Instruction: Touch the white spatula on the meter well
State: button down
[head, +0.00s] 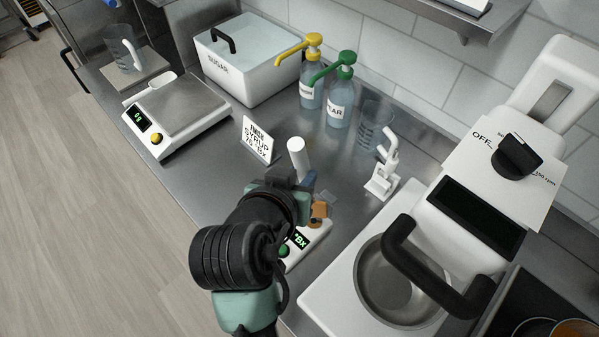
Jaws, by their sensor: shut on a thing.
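My gripper (314,197) is over the meter, seen from behind my wrist, which hides much of it. It is shut on the white spatula (297,155), whose thick white handle end sticks up beyond the fingers. The spatula's lower end is hidden. The meter (311,236) is a small white device on the steel counter with a lit green "°Bx" display and a green button. My arm covers its left part.
A "finish syrup 76 °Bx" sign (258,140) stands just behind the meter. A white stand (382,180) and a clear beaker (372,125) are to the right. A mixer with a steel bowl (372,265) is close at right. A scale (180,112), sugar bin (246,72) and pump bottles (341,103) stand behind.

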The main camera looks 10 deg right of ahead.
aim_at(299, 156)
jog(key=shift+f, duration=0.7)
dwell(1.4)
notch_tip(299, 156, up, 7)
jog(key=p, duration=0.6)
jog(key=shift+r+p, duration=0.15)
jog(key=shift+p, duration=0.15)
